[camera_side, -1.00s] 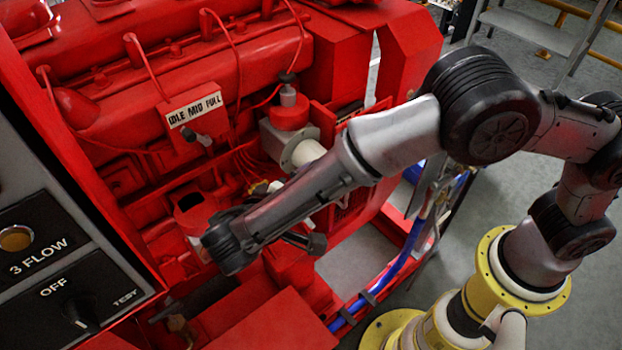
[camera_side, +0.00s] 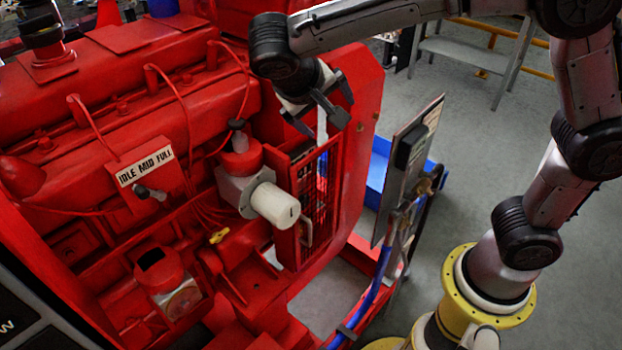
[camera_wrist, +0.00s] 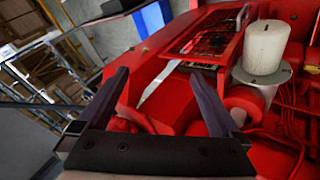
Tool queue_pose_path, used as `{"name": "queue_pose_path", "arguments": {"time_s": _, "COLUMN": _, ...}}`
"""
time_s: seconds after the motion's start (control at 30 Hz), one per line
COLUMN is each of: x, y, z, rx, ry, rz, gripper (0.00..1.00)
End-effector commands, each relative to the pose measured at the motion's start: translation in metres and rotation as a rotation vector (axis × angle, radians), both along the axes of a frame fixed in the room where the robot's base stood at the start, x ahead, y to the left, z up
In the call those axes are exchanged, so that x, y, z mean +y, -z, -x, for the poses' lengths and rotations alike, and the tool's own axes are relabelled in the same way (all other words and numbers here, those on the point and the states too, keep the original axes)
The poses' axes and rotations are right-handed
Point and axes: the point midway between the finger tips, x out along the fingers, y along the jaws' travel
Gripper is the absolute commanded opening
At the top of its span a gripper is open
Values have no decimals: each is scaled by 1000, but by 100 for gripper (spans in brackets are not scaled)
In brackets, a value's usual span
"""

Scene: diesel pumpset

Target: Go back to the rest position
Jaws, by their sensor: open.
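My gripper (camera_side: 322,116) is open and hangs above the red grille panel (camera_side: 318,190) at the right end of the red diesel engine (camera_side: 130,90). In the wrist view the two fingers of my gripper (camera_wrist: 158,74) are spread apart with nothing gripped. A pale strip (camera_wrist: 162,82) shows beyond them; I cannot tell how far below it is. The white cylinder (camera_side: 274,205) on its grey flange sits below and left of my gripper, apart from it. It also shows upright at the right of the wrist view (camera_wrist: 265,45).
The throttle plate (camera_side: 145,165) reads IDLE MID FULL, with a dark-knobbed lever. A small yellow handle (camera_side: 219,236) sits lower down. A panel on a stand (camera_side: 408,165) and a blue tray (camera_side: 378,172) stand right of the engine. Grey floor (camera_side: 470,120) is open beyond, with steps (camera_side: 470,50) behind.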

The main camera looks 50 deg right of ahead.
Motion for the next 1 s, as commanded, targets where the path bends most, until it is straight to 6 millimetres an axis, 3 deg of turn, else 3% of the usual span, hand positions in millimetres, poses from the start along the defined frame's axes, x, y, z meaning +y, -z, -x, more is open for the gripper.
{"name": "queue_pose_path", "arguments": {"time_s": 0.03, "x": -25, "y": -15, "z": 16, "rx": -15, "ry": 36, "rz": -62, "gripper": 100}}
{"name": "queue_pose_path", "arguments": {"time_s": 0.2, "x": -77, "y": -38, "z": 79, "rx": -53, "ry": 65, "rz": -261, "gripper": 100}}
{"name": "queue_pose_path", "arguments": {"time_s": 0.33, "x": -94, "y": -38, "z": 132, "rx": -113, "ry": 26, "rz": -401, "gripper": 100}}
{"name": "queue_pose_path", "arguments": {"time_s": 0.5, "x": -87, "y": -18, "z": 184, "rx": -203, "ry": -109, "rz": -530, "gripper": 100}}
{"name": "queue_pose_path", "arguments": {"time_s": 0.6, "x": -73, "y": -1, "z": 199, "rx": -231, "ry": -230, "rz": -573, "gripper": 100}}
{"name": "queue_pose_path", "arguments": {"time_s": 0.7, "x": -58, "y": 16, "z": 200, "rx": -205, "ry": -354, "rz": -594, "gripper": 100}}
{"name": "queue_pose_path", "arguments": {"time_s": 1.0, "x": -54, "y": 15, "z": 193, "rx": -193, "ry": -472, "rz": -566, "gripper": 100}}
